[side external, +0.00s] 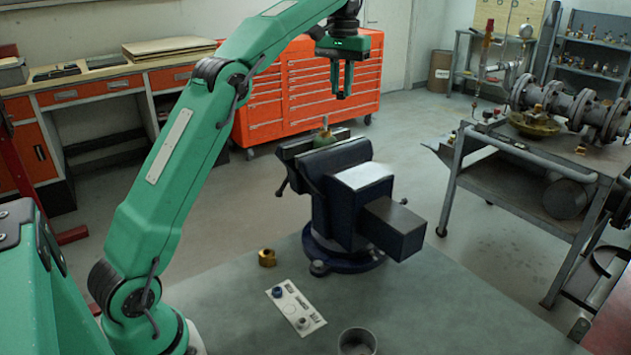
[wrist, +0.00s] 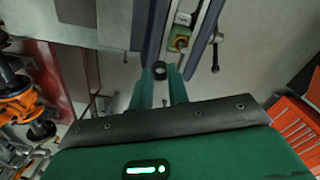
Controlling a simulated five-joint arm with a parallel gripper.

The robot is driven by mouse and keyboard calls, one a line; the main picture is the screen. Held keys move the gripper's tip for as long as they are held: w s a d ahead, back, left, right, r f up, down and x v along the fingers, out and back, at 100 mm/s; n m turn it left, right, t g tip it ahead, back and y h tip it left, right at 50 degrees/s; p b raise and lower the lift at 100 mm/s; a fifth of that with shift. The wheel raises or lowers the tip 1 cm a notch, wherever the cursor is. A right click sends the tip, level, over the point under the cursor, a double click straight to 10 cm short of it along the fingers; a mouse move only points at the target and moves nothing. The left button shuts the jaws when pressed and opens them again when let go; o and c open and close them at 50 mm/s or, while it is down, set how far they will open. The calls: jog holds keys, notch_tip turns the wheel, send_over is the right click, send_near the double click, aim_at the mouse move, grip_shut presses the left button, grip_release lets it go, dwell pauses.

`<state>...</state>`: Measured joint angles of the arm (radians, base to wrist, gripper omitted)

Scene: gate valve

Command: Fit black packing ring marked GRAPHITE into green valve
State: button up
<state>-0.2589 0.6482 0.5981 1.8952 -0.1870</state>
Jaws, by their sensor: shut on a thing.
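The green valve (side external: 325,135) is clamped in the jaws of the blue bench vise (side external: 345,190). The GRAPHITE marking cannot be read. The ring is too small to make out in the side view.
A white card (side external: 296,307) with small ring-like parts lies on the bench (side external: 440,310). A brass nut (side external: 267,258) and a grey cup (side external: 357,342) stand near it. The vise handle (wrist: 215,52) sticks out beside the jaws. The bench's right side is clear.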

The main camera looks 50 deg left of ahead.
jog(key=shift+n, duration=0.5)
jog(key=shift+s+a+r, duration=0.2)
jog(key=shift+a+r, duration=0.2)
jog(key=shift+a, duration=0.25)
jog(key=shift+s+a+r, duration=0.25)
jog(key=shift+a+r, duration=0.1)
jog(key=shift+a, duration=0.25)
jog(key=shift+s+a+r, duration=0.2)
jog(key=shift+a+r, duration=0.2)
jog(key=shift+a, duration=0.25)
jog(key=shift+f, duration=0.2)
send_over(326, 117)
jog(key=shift+a+f, duration=0.2)
jog(key=shift+f, duration=2.5)
jog(key=shift+f, duration=2.65)
jog(key=o, duration=0.8)
jog(key=shift+o, duration=0.2)
jog(key=shift+w, duration=0.1)
jog(key=shift+r, duration=0.15)
jog(key=shift+r, duration=3.7)
